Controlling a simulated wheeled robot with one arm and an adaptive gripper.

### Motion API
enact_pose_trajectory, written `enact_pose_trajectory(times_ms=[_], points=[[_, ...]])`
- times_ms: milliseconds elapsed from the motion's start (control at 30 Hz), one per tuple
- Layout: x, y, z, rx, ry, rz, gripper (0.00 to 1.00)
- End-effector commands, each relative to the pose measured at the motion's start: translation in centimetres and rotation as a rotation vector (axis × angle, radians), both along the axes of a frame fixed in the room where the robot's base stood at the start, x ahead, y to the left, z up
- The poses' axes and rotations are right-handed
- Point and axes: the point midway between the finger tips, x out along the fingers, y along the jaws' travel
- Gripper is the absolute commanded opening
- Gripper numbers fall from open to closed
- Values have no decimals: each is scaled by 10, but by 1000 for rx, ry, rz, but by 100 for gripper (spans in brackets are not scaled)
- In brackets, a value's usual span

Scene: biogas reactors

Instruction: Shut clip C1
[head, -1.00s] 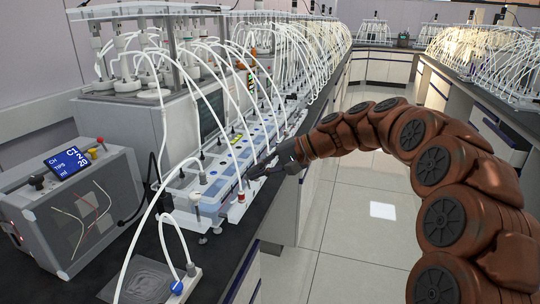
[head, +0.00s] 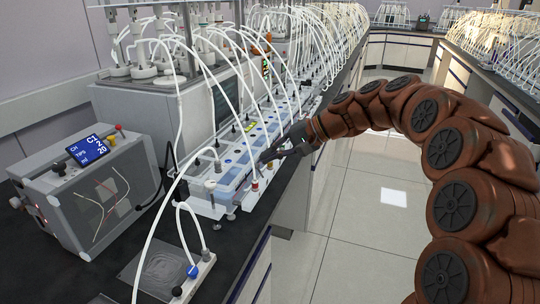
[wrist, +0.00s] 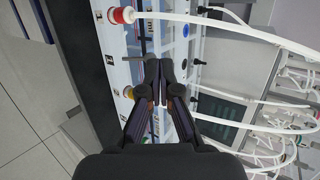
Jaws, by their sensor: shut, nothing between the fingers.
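A long white-and-blue channel rack (head: 224,186) runs along the bench with white tubes rising from it. My gripper (head: 268,157) is shut and empty, over the near end of the rack on its aisle side. In the wrist view my gripper (wrist: 158,66) has its dark fingertips together over the rack's face. A red-ringed fitting (wrist: 123,15) with a white tube is at the top left of that view; it also shows in the head view (head: 255,184). I cannot tell which part is clip C1.
A grey box (head: 85,190) with a screen reading C1 stands left on the dark bench. A small block with a blue knob (head: 193,271) is at the front. White tubes arch near my gripper. The aisle floor (head: 365,220) is clear.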

Motion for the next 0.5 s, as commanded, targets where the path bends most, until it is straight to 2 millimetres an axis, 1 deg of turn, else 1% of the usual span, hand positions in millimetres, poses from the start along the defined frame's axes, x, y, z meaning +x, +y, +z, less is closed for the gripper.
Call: enact_pose_trajectory(times_ms=[167,267,367,500], points=[[0,0,0,0,0,0,0],[0,-3,4,1,-1,-1,0],[0,-10,13,1,-2,-1,0],[-1,-27,32,0,-2,0,0]])
